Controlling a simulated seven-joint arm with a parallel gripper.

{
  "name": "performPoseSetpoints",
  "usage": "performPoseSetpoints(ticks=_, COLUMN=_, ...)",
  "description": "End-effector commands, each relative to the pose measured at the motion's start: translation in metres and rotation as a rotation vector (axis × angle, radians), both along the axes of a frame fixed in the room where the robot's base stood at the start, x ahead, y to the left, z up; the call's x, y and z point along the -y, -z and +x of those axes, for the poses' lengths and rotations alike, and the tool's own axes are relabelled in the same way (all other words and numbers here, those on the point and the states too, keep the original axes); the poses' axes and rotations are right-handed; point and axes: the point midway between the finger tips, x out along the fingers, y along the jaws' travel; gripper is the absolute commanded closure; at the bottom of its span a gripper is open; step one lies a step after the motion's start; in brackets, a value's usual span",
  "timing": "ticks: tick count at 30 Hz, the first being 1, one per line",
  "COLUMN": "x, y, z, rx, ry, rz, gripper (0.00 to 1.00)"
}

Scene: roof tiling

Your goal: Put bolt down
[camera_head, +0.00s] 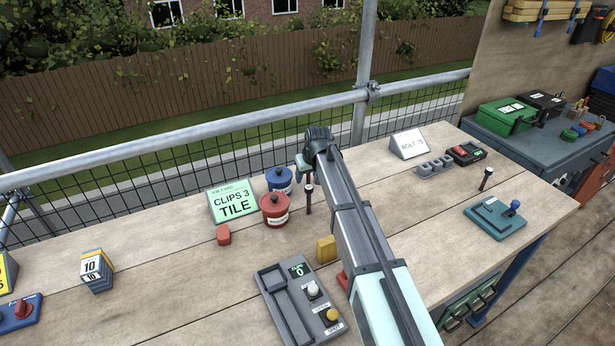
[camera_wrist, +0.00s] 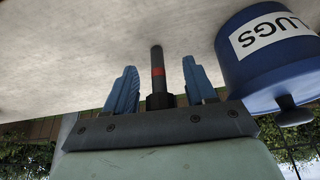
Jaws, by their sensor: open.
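A dark bolt (camera_head: 309,199) with a red band stands upright on the wooden bench, head up, right of the red pot. In the wrist view the bolt (camera_wrist: 157,72) is between the two blue fingers of my gripper (camera_wrist: 160,88), with a visible gap on each side. My gripper (camera_head: 304,169) is open above the bolt in the head view, partly hidden by my arm. A second dark bolt (camera_head: 486,179) stands farther right, behind the teal fixture (camera_head: 496,217).
A blue pot (camera_head: 279,180), labelled LUGS in the wrist view (camera_wrist: 265,62), stands close beside my gripper. A red pot (camera_head: 274,210), green tile sign (camera_head: 232,201) and yellow block (camera_head: 326,249) are nearby. A BOLT 75 sign (camera_head: 409,144) and grey socket rack (camera_head: 435,166) stand at the back right.

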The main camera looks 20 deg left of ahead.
Motion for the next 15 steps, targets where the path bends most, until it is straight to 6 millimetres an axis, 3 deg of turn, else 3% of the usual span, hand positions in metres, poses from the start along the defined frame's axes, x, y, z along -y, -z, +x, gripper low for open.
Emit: performPoseSetpoints(ticks=15, x=0.022, y=-0.079, z=-0.026, rx=0.001, ry=0.000, rz=0.000, gripper=0.45)
